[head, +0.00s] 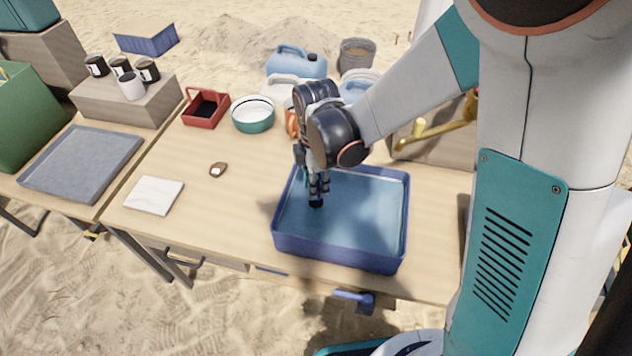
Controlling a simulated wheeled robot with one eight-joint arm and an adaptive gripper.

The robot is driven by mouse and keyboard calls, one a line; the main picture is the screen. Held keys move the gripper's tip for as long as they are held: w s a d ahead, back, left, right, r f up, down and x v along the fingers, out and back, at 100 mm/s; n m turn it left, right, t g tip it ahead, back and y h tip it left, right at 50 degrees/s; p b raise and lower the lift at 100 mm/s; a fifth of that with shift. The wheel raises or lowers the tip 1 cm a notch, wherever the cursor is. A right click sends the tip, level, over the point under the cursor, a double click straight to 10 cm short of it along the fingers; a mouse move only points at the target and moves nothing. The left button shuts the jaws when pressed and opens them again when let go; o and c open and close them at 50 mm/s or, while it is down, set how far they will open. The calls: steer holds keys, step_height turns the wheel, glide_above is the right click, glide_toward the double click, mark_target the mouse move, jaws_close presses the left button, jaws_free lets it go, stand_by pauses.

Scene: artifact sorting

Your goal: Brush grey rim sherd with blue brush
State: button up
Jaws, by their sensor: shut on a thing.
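My gripper (318,190) points down into the blue basin (390,252), over its left part. It is shut on a small dark thing (316,204), mostly hidden by the fingers. I cannot tell whether this is the blue brush or the grey rim sherd. The basin holds what looks like blue water. No other brush or grey sherd can be made out. A small brown piece with a white mark (218,170) lies on the table left of the basin.
A white slab (154,195) lies at the table's front left, and a grey tray (82,160) is farther left. A red caddy (206,108), a green-white bowl (253,114) and a blue jerrycan (296,62) stand behind. Bare tabletop (235,215) lies left of the basin.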

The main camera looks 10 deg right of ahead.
steer(key=shift+f, duration=0.7)
stand_by(0.3)
steer(key=shift+w, duration=0.1)
